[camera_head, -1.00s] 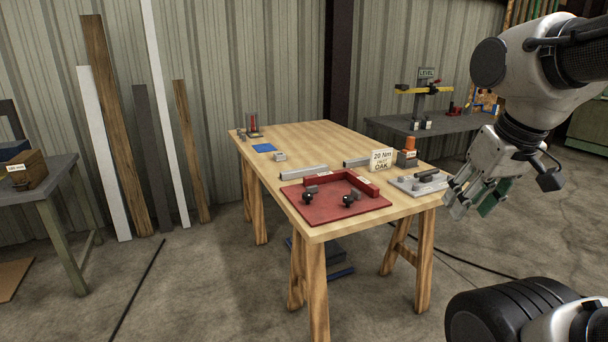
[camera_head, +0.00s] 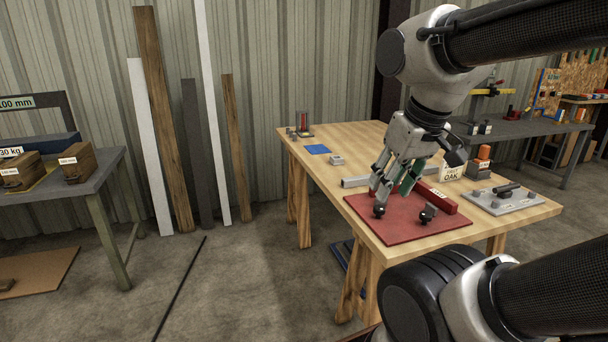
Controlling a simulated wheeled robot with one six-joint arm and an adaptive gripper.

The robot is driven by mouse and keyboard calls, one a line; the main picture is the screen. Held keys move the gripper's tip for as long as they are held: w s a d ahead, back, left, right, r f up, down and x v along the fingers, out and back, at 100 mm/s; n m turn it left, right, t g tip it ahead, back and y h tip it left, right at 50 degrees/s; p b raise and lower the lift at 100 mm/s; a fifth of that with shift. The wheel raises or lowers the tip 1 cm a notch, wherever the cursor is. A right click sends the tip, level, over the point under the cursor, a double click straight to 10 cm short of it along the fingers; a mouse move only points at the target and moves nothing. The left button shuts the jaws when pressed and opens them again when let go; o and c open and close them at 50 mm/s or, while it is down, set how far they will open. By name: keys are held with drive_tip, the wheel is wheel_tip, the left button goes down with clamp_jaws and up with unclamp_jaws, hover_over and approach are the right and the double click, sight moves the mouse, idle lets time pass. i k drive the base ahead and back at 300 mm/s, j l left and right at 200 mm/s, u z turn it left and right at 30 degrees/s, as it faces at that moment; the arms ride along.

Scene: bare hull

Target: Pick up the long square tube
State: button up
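A grey square tube (camera_head: 354,182) lies on the wooden table behind the red board (camera_head: 408,228). Its left end shows, and my gripper and arm hide the rest, so I cannot tell its full length. My gripper (camera_head: 394,194) hangs fingers-down in front of the tube's hidden part, over the back left of the red board in the picture. Its fingers are spread apart with a green pad showing, and nothing is seen between them. I cannot tell how high the fingertips are above the board.
The red board carries a red raised edge (camera_head: 438,199) and black-knobbed clamps (camera_head: 427,215). A grey plate with a handle (camera_head: 503,198) lies at the right. A label card (camera_head: 451,172) and an orange-topped block (camera_head: 480,162) stand behind.

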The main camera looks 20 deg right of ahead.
sight(358, 180)
drive_tip(key=i+j+u, duration=0.1)
drive_tip(key=i+u, duration=0.25)
drive_tip(key=i, duration=0.8)
drive_tip(key=i+j+z, duration=0.1)
drive_tip(key=i+z, duration=0.25)
drive_tip(key=i+j+z, duration=0.3)
drive_tip(key=i, duration=0.2)
drive_tip(key=i+j+z, duration=0.15)
drive_tip(key=z, duration=0.3)
drive_tip(key=i+j+z, duration=0.25)
drive_tip(key=z, duration=0.2)
drive_tip(key=i+j+z, duration=0.25)
drive_tip(key=z, duration=0.2)
drive_tip(key=i+j+z, duration=0.1)
drive_tip(key=j+z, duration=0.9)
drive_tip(key=j, duration=0.15)
drive_tip(key=i, duration=0.05)
